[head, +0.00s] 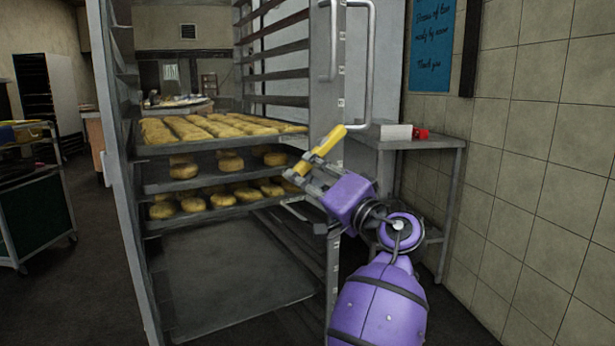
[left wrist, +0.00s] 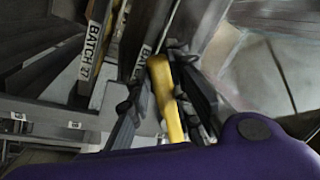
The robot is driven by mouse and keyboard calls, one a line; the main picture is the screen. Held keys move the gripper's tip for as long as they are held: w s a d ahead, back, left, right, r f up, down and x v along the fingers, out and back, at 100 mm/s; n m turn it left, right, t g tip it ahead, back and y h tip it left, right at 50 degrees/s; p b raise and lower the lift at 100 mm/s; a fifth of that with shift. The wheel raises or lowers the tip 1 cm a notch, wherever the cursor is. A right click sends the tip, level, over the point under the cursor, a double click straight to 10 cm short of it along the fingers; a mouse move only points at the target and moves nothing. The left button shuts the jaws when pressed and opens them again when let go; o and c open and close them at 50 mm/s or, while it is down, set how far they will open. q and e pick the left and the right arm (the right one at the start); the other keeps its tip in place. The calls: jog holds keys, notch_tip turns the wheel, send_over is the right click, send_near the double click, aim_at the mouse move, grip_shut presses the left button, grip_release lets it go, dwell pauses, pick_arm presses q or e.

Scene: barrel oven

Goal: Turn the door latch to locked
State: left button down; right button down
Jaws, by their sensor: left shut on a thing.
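A yellow bar-shaped handle (head: 329,141), which looks like the door latch, slants up to the right in front of the rack's right upright. It also shows between my fingers in the left wrist view (left wrist: 165,92). My left gripper (head: 308,167) is shut on this yellow handle, with the purple wrist below and to the right of it. The fingers hide part of the handle. What the handle is fixed to and whether it stands at locked cannot be made out. My right gripper is in neither view.
A tall metal rack (head: 118,130) holds trays of bread and rolls; its lowest tray (head: 235,285) is empty. A steel table (head: 430,143) with a white box and a small red thing stands behind my arm. A tiled wall (head: 540,150) bounds the right.

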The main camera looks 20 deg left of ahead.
pick_arm(q)
jog(key=c, duration=1.6)
grip_release()
jog(key=v, duration=1.2)
